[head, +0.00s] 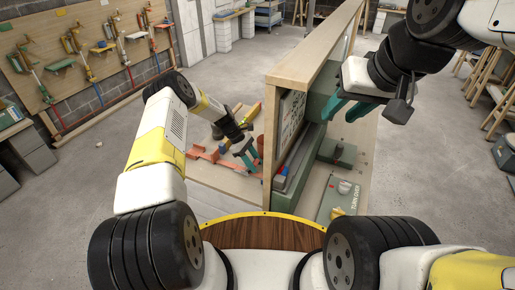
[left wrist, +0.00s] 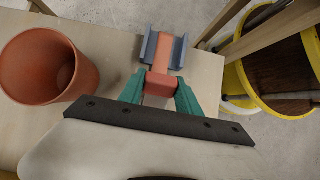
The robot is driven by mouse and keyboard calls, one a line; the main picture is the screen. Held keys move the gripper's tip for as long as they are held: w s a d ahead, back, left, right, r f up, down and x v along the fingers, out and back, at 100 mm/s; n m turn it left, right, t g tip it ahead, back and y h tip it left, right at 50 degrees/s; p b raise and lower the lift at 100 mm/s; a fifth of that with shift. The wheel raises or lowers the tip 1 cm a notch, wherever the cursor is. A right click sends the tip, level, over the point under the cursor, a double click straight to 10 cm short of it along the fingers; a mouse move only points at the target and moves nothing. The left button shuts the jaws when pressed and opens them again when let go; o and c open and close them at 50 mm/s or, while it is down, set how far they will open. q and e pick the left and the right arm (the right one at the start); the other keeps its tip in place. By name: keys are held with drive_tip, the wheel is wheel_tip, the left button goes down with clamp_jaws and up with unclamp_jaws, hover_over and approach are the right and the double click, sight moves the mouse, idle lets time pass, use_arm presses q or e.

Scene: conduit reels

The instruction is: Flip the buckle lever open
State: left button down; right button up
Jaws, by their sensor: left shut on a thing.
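In the left wrist view, the buckle shows as a red lever (left wrist: 160,84) lying in a grey-blue bracket (left wrist: 148,48) with upright side walls, on a pale board. My left gripper (left wrist: 159,96) has its teal fingers on both sides of the lever's near end and is shut on it. In the head view, my left gripper (head: 246,153) is low over the bench, left of the wooden partition. The lever is too small and covered to make out there. My right gripper (head: 344,109) is open and empty, raised to the right of the partition.
An orange-red cup (left wrist: 45,68) stands close to the left of the lever. The upright wooden partition (head: 302,72) divides the bench between my arms. Red and yellow parts (head: 212,154) lie left of my left gripper. A green box (head: 343,200) sits at right.

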use_arm(q)
drive_tip(key=shift+w, duration=0.1)
idle(0.3)
drive_tip(key=c, duration=0.8)
unclamp_jaws()
drive_tip(key=shift+c, duration=0.2)
drive_tip(key=shift+a, duration=0.1)
drive_tip(key=v, duration=0.7)
drive_tip(key=shift+a+r, duration=0.2)
drive_tip(key=shift+r, duration=0.1)
